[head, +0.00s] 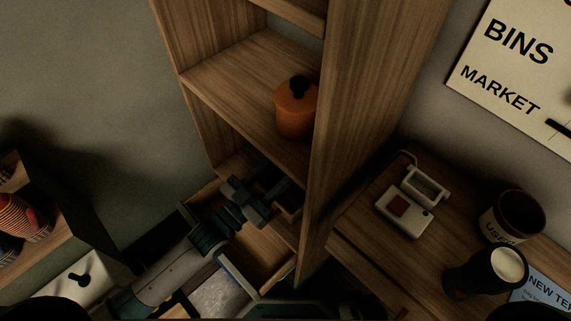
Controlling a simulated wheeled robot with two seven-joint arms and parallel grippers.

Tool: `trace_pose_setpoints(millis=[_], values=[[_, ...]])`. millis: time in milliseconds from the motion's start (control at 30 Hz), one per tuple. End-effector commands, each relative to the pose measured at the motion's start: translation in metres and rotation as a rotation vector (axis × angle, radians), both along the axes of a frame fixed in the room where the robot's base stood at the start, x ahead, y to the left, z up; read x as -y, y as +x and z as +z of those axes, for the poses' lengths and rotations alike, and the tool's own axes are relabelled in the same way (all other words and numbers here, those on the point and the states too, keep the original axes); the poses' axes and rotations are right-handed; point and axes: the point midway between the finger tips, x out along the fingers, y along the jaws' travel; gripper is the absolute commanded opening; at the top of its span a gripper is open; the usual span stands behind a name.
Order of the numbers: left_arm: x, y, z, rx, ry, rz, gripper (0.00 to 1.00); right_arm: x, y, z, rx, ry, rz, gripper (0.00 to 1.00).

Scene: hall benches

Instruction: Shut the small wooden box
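A small wooden box (289,211) appears to stand in the dark lower part of the tall wooden shelf, just beyond my gripper. Its lid cannot be made out clearly, because the gripper and shadow cover much of it.
An orange lidded jar (295,109) stands on the shelf board above. The shelf's side panel (350,120) rises right of the gripper. Striped cups (22,218) stand far left.

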Motion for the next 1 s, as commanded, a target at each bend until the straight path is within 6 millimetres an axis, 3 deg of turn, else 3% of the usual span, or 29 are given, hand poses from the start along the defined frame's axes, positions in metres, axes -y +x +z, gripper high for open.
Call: trace_pose_setpoints(millis=[400, 433, 500, 1000], values=[[-0.0007, -0.0001, 0.0002, 0.005, -0.004, 0.001, 0.0, 0.0015, -0.0013, -0.0003, -0.01, -0.002, -0.001, 0.31], [-0.0007, -0.0001, 0.0001, 0.004, -0.003, 0.001, 0.43, 0.0015, -0.0013, -0.0003, -0.01, -0.002, -0.001, 0.31], [-0.0007, -0.0001, 0.0001, 0.004, -0.003, 0.001, 0.58, 0.0014, -0.0014, -0.0003, -0.01, -0.002, -0.001, 0.31], [-0.0013, -0.0009, -0.0007, 0.004, -0.004, 0.0, 0.58, 0.0012, -0.0016, -0.0008, -0.01, -0.003, 0.0, 0.31]])
